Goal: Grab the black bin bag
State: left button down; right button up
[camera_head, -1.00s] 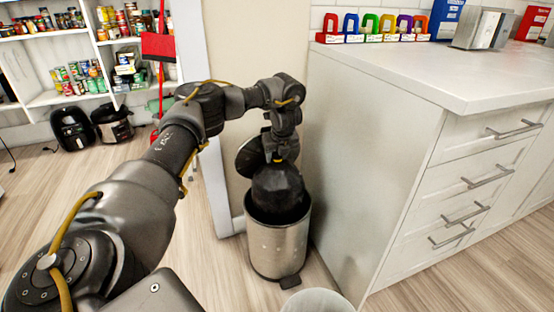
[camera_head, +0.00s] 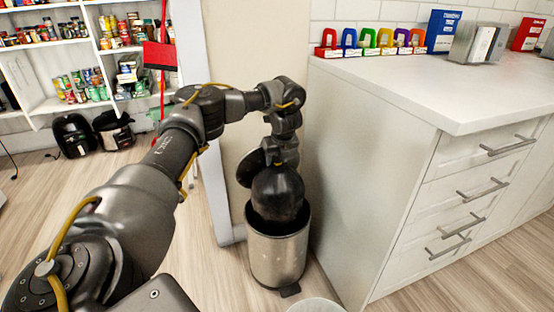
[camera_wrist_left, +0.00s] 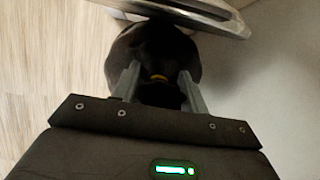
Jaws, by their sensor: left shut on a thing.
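The black bin bag (camera_head: 278,190) is a round, dark, shiny bundle. It stands up out of the metal bin (camera_head: 280,260), its lower part hidden by the rim. My left gripper (camera_head: 277,164) points down above the bag and is shut on its top. In the left wrist view the gripper's two grey fingers (camera_wrist_left: 158,84) sit on either side of the bag's neck, with a yellow tie between them. The dark bag (camera_wrist_left: 145,50) also shows there beyond the fingers. The bin's round lid (camera_head: 249,168) stands open behind the bag. My right gripper is not in view.
A white drawer counter (camera_head: 365,170) stands close on the right of the bin. A beige wall panel (camera_head: 240,100) is behind it. White shelves (camera_head: 60,105) with jars and cans are at the far left. Wooden floor (camera_head: 205,265) is clear left of the bin.

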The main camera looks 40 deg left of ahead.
pick_arm(q)
jog(key=shift+r+p, duration=3.5)
jog(key=shift+r, duration=0.55)
jog(key=shift+w+d, duration=0.1)
